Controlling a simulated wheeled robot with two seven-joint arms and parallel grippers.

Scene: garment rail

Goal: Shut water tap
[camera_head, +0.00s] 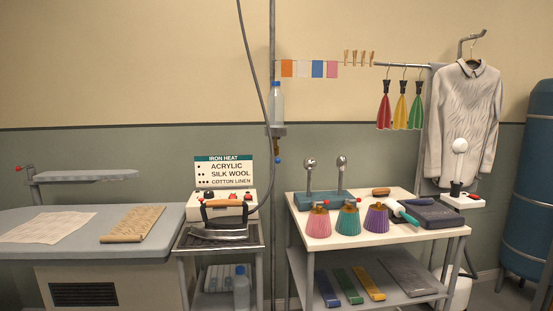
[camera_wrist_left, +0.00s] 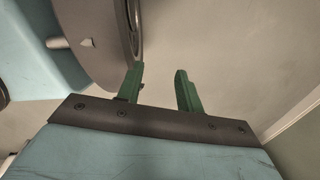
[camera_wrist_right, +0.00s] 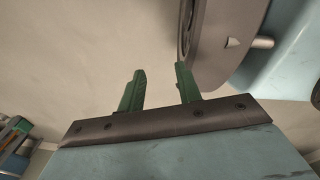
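What looks like the water tap is a small brass-coloured fitting (camera_head: 276,146) on the vertical pipe at the back wall in the head view. A small blue part (camera_head: 278,161) shows just below it; the fitting is too small to tell whether it is open or shut. My left gripper (camera_wrist_left: 158,67) is open and empty in the left wrist view. My right gripper (camera_wrist_right: 160,67) is open and empty in the right wrist view. Neither gripper shows in the head view, and no tap shows between their fingers.
A clear bottle (camera_head: 277,100) stands on a bracket above the fitting. An iron (camera_head: 222,234) rests on a stand at the centre. A white-topped cart (camera_head: 420,234) with colourful shuttlecock-like items stands at right, an ironing board (camera_head: 60,251) at left. A hose hangs near the pipe.

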